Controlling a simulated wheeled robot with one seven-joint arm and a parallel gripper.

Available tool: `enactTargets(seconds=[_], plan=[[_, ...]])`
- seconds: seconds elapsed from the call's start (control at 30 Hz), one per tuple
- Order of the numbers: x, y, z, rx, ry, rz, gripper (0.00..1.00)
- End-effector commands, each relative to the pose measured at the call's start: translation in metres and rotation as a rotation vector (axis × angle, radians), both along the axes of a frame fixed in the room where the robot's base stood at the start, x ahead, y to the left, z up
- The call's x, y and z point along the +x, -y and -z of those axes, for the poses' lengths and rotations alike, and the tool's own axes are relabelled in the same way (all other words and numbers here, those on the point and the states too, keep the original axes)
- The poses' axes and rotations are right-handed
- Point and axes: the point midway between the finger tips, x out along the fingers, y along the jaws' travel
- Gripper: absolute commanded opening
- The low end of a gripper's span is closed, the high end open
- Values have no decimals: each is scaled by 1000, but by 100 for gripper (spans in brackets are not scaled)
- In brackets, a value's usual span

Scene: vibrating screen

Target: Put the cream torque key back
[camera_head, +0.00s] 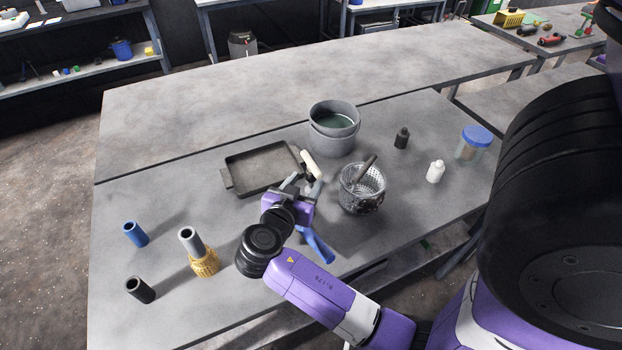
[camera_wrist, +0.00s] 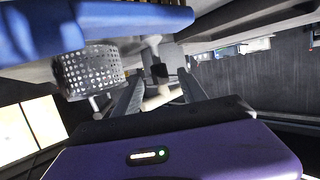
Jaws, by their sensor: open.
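The cream torque key (camera_head: 311,166) shows as a pale bar just beyond my gripper (camera_head: 304,180), beside the right end of the dark tray. My gripper is open, its two fingers spread towards the key. In the wrist view, a cream piece (camera_wrist: 158,98) appears between the fingers of my gripper (camera_wrist: 160,88). I cannot tell whether the fingers touch it. What supports the key is partly hidden by the gripper.
A dark tray (camera_head: 228,182) lies left of the key. A perforated metal basket (camera_head: 352,196) with a dark-handled tool stands to the right, a grey bucket (camera_head: 332,144) behind. A blue object (camera_head: 317,246) is close below the gripper. Several tubes stand at the left; the table's back is clear.

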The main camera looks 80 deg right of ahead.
Motion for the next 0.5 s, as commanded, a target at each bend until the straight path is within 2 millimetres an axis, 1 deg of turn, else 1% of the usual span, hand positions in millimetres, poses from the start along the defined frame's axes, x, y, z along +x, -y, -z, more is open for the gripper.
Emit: enactTargets(seconds=[0.1, 0.2, 0.3, 0.5], plan=[[-3, 17, 1, 0, -2, 4, 49], [-3, 30, 7, 0, -1, 3, 49], [-4, 39, 11, 0, -1, 2, 49], [-4, 43, 14, 0, -1, -1, 49]])
